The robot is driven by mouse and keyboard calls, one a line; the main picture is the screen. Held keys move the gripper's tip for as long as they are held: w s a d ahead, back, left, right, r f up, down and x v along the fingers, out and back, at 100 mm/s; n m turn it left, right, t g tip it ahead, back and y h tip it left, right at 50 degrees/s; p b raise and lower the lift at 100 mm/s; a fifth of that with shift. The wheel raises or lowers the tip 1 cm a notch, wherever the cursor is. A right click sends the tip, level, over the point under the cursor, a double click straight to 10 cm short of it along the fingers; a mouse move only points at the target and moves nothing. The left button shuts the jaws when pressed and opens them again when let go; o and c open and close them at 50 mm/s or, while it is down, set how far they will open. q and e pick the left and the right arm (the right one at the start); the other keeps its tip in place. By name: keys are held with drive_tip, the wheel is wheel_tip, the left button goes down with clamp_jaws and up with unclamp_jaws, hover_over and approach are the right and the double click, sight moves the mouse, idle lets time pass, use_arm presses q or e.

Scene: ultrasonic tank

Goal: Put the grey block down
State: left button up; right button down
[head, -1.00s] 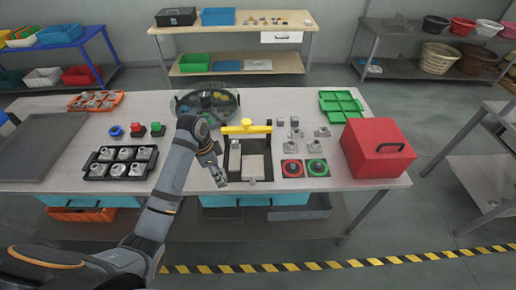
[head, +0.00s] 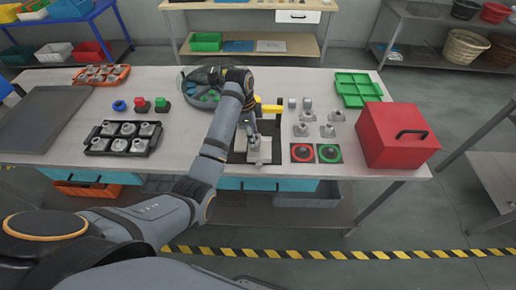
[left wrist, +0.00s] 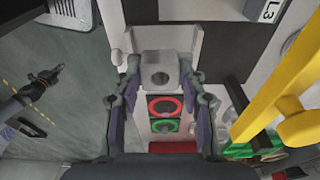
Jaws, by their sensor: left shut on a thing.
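My left gripper (left wrist: 158,92) is shut on the grey block (left wrist: 158,72), with one finger on each side of it. In the left wrist view the block is in front of a pale tray-like piece (left wrist: 190,42); I cannot tell whether they touch. In the head view my left gripper (head: 251,137) is over the dark-framed tank (head: 237,157) and its pale plate (head: 262,157). The arm hides part of the tank. A dark gripper shape, probably my right gripper (left wrist: 52,76), shows at the left wrist view's left edge; its fingers are unclear.
A yellow handle (head: 272,109) stands close behind the left gripper. Red (head: 302,153) and green (head: 329,153) ringed pads lie to the right, with several grey parts behind. A red box (head: 398,137) stands further right. A black tray (head: 124,138) of parts is at left.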

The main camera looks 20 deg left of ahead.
sight(258, 143)
use_arm(q)
drive_tip(key=shift+w+d+f, duration=0.2)
drive_tip(key=shift+w+d, duration=0.1)
drive_tip(key=shift+d+f, duration=0.1)
drive_tip(key=shift+f, duration=0.2)
drive_tip(key=shift+w+d+f, duration=0.15)
drive_tip(key=shift+d+f, duration=0.1)
drive_tip(key=shift+d, duration=0.05)
wheel_tip(258, 143, down, 3)
drive_tip(key=shift+w+r+p, duration=0.1)
drive_tip(key=shift+r+p, duration=0.05)
drive_tip(key=shift+p, duration=0.3)
drive_tip(key=shift+f, duration=0.25)
use_arm(e)
drive_tip(key=shift+s+d+r, duration=0.35)
drive_tip(key=shift+s+r, duration=0.35)
drive_tip(key=shift+s, duration=0.15)
use_arm(q)
drive_tip(key=o, duration=1)
drive_tip(key=shift+f, duration=0.1)
use_arm(e)
drive_tip(key=shift+a, duration=0.1)
